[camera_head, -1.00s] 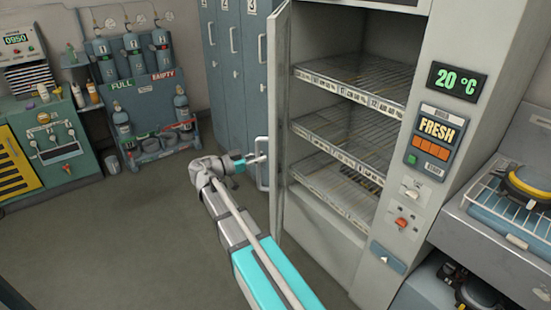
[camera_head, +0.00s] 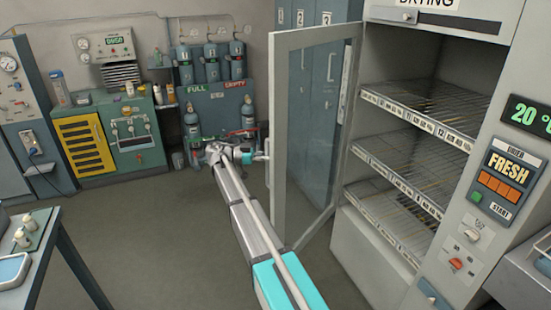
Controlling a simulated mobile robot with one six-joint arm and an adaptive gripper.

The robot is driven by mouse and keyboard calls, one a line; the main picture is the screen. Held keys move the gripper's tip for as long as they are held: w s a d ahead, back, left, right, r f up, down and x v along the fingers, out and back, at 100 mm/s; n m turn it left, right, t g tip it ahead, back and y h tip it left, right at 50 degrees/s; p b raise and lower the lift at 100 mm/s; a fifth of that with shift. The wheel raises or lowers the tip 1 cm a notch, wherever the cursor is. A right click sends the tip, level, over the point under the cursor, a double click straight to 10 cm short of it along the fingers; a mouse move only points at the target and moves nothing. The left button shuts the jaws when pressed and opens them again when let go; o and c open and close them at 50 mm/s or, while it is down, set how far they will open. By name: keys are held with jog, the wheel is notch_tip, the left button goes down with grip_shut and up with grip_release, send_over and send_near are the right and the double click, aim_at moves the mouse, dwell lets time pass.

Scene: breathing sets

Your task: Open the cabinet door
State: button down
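The drying cabinet (camera_head: 375,250) stands at the right, and its interior with several wire shelves (camera_head: 425,110) is exposed. Its door (camera_head: 310,150), a pale frame around a glass pane, stands swung out to the left of the opening. My arm reaches forward from the bottom of the picture. My gripper (camera_head: 261,157) is at the door's free left edge, where the handle is. The gripper is small here, and I cannot tell whether its fingers are closed around the handle or only beside it.
Blue lockers (camera_head: 328,62) stand behind the door. A gas-cylinder rack (camera_head: 222,110) and a green cabinet (camera_head: 110,135) line the back wall. A table (camera_head: 50,245) stands at the lower left. The floor (camera_head: 170,240) left of my arm is clear.

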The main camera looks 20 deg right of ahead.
jog(key=shift+w+d, duration=0.1)
jog(key=shift+w, duration=0.05)
jog(key=c, duration=0.6)
grip_release()
jog(key=shift+d, duration=0.1)
